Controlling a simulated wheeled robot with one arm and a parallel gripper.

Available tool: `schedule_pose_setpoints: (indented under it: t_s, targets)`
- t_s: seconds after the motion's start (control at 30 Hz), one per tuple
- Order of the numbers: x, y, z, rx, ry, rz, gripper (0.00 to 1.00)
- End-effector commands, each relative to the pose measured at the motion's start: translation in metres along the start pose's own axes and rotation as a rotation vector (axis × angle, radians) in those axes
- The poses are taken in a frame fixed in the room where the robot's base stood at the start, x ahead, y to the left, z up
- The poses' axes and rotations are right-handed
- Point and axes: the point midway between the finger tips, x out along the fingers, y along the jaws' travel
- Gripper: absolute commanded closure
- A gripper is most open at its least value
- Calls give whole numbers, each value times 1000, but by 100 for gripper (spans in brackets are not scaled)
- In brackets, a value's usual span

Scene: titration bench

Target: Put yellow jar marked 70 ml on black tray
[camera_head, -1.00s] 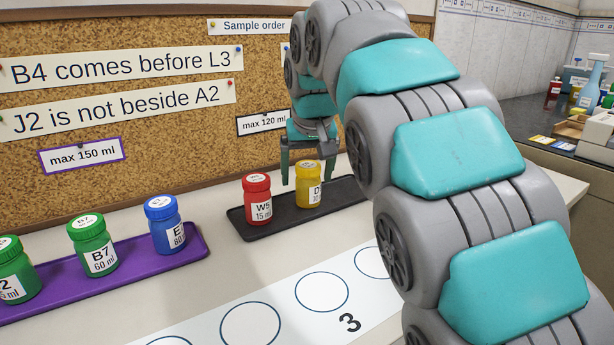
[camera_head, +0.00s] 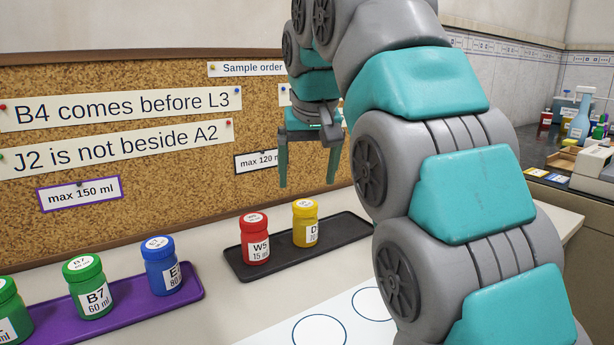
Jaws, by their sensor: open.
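The yellow jar (camera_head: 305,224) stands upright on the black tray (camera_head: 352,231), to the right of a red jar. Its label shows a D and a volume that looks like 70 ml, though the text is small. My gripper (camera_head: 307,182) is open and empty, with its fingers pointing down. It is raised above the yellow jar and apart from it.
The red jar (camera_head: 254,240) marked W5, 15 ml stands on the black tray's left part. A purple tray (camera_head: 196,281) at left holds green jars (camera_head: 88,288) and a blue jar (camera_head: 162,266). A white sheet with circles (camera_head: 345,308) lies in front. The corkboard (camera_head: 180,190) stands behind.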

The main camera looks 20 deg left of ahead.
Motion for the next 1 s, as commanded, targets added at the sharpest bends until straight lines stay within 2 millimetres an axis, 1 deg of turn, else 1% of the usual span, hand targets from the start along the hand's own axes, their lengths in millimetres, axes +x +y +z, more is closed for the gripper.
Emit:
schedule_pose_setpoints:
  t_s: [0.1,0.3,1.0]
  targets:
    - [-6,-1,0,-2,-1,-3,9]
    - [-9,0,0,-2,-4,-2,9]
    - [-9,1,1,-1,-6,0,9]
